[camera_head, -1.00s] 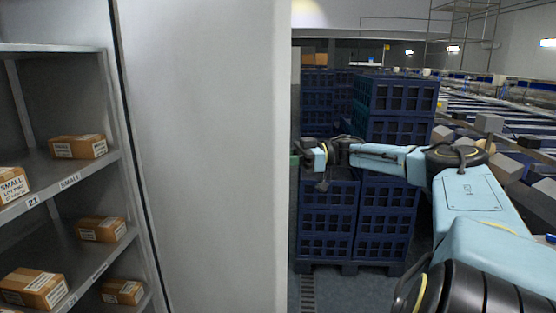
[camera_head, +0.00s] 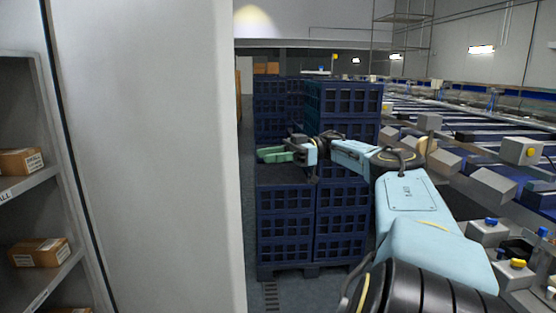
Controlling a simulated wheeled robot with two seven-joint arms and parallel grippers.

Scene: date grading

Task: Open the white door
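A tall, plain white panel (camera_head: 150,150) fills the left middle of the head view. No handle or hinge shows on it, and I cannot tell whether it is the white door or a wall. My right gripper (camera_head: 268,154) is just right of the panel's right edge, with its green fingers pointing left. It appears apart from the panel and in front of the stacked crates. Its fingers look empty, but they are too small to tell open from shut. My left gripper is out of view.
Blue crates (camera_head: 285,225) stand stacked on a dark pallet behind my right gripper. A metal shelf (camera_head: 30,185) with cardboard boxes (camera_head: 38,252) is at the far left. Conveyor lines (camera_head: 460,135) run along the right. Some floor shows between panel and crates.

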